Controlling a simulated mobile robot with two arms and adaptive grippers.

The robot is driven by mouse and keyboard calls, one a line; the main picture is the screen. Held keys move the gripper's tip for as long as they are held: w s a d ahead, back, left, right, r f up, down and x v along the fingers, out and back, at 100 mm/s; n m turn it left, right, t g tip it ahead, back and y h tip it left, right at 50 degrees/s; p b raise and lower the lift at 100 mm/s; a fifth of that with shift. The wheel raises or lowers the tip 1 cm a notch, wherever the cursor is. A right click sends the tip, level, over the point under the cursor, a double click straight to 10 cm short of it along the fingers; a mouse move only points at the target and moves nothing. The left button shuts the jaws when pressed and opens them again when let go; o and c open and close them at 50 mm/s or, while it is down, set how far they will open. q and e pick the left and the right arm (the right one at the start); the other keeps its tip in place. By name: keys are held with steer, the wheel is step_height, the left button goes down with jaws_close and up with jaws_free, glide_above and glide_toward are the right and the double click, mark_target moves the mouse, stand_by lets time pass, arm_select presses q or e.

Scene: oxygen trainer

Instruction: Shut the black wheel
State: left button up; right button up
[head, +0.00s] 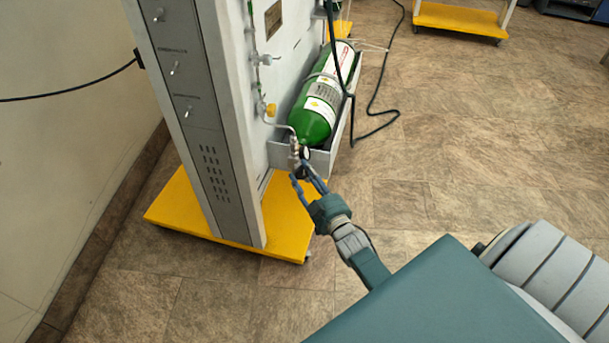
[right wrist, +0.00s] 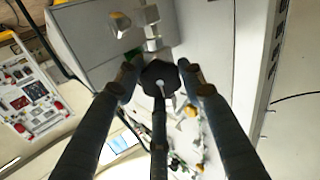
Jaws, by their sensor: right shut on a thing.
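My right gripper (head: 303,173) reaches the valve from below in the head view. In the right wrist view my right gripper (right wrist: 160,85) has its fingers around the wheel, closed on it. In the head view the fingers largely hide the wheel. My left gripper is not in view.
The cylinder lies in a grey tray (head: 284,156) on the trainer's side panel (head: 290,50). A yellow knob (head: 270,109) and thin pipes are close above the valve. The yellow base (head: 282,243) juts out below. A black hose hangs beside the cylinder.

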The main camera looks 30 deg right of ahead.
steer(key=o, duration=1.1)
steer(key=shift+s+d+f, duration=0.1)
steer(key=shift+d+f, duration=0.15)
steer(key=shift+f, duration=0.05)
steer(key=shift+o, duration=0.2)
steer(key=shift+a+r, duration=0.1)
steer(key=shift+s+a, duration=0.1)
steer(key=shift+s, duration=0.3)
steer(key=s+a, duration=0.1)
steer(key=s, duration=1)
steer(key=shift+a, duration=0.15)
